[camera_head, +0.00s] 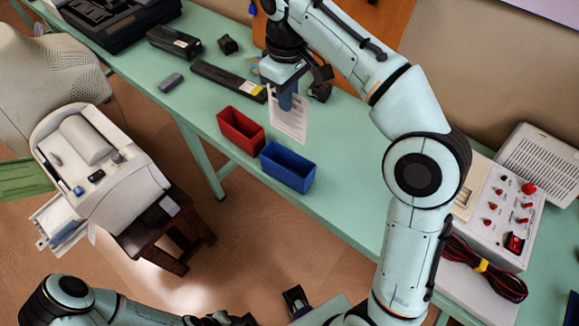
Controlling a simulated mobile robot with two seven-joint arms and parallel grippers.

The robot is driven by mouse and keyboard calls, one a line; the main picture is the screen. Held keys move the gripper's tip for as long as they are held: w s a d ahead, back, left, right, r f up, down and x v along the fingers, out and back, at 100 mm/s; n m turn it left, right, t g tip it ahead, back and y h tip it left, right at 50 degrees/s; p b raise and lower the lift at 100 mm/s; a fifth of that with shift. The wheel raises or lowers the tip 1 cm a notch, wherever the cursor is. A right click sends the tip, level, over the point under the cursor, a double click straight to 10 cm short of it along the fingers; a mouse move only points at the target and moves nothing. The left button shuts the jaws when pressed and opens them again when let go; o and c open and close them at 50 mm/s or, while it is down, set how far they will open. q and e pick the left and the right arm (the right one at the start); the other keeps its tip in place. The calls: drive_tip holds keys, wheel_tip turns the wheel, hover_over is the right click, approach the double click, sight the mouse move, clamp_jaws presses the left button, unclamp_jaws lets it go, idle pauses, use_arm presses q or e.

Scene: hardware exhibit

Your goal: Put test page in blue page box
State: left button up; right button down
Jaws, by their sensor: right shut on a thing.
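The white test page (289,124) hangs roughly upright below my right gripper (287,100), which is shut on its upper part. The page is above the green table, just behind the blue page box (288,167). The blue box is open-topped and stands at the table's front edge. The page's lower end is close to the box's back rim but appears outside it. My left arm is at the bottom left; its gripper is not clearly visible at the lower edge.
A red box (241,130) stands just left of the blue one. A long black device (228,79) lies behind it. A white printer (95,165) sits on a dark wooden stool (170,235). A control panel with red knobs (497,212) is on the right. Table right of the blue box is clear.

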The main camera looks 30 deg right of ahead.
sight(287, 120)
use_arm(q)
drive_tip(key=shift+s+f+b, duration=0.2)
drive_tip(key=shift+f+b, duration=0.65)
drive_tip(key=shift+f, duration=0.1)
drive_tip(key=shift+s+f+b, duration=0.2)
drive_tip(key=shift+f+b, duration=0.7)
drive_tip(key=shift+s+f+b, duration=0.2)
drive_tip(key=shift+f+b, duration=0.65)
drive_tip(key=shift+f, duration=0.1)
use_arm(e)
drive_tip(key=shift+f, duration=9.6)
drive_tip(key=shift+f, duration=0.15)
drive_tip(key=c, duration=1.3)
unclamp_jaws()
wheel_tip(287, 120, up, 12)
drive_tip(key=p, duration=0.3)
drive_tip(key=shift+r, duration=0.2)
use_arm(q)
wheel_tip(287, 120, up, 3)
drive_tip(key=shift+w+f, duration=0.1)
